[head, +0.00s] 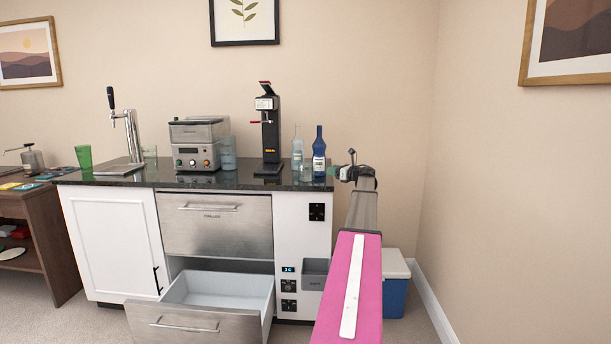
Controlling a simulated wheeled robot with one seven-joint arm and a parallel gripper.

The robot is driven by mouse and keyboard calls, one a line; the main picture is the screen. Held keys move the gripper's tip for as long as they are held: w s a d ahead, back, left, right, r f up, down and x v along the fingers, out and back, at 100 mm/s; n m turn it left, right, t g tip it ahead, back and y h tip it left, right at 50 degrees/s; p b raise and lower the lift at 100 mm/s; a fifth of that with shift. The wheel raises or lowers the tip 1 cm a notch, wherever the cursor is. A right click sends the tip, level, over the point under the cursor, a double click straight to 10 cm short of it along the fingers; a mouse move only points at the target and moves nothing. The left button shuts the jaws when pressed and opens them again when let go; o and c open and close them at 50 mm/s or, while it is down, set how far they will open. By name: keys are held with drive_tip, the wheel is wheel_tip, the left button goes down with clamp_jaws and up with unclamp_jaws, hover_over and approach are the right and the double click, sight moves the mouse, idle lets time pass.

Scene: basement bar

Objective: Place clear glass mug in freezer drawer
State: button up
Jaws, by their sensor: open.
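The lower steel-fronted drawer (185,325) under the counter is pulled out, and its white inside looks empty. A small clear glass vessel (307,171) stands on the counter's right end, in front of the bottles. Another clear glass (150,152) stands by the beer tap, partly hidden. A taller bluish clear glass (228,155) stands right of the steel machine. I cannot tell which of these is the mug, as no handle shows clearly. My gripper (337,171) is open at the counter's right end, just right of the small glass; its fingertips are small and hard to make out.
A clear bottle (297,148) and a blue bottle (319,153) stand behind the small glass. A black tap-like device (268,135) and a steel machine (196,145) stand further left. The upper drawer (215,224) is shut. A blue and white cooler (395,285) sits on the floor at right.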

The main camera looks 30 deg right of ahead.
drive_tip(key=x, duration=0.6)
drive_tip(key=shift+w+r, duration=0.15)
drive_tip(key=shift+w, duration=0.1)
clamp_jaws()
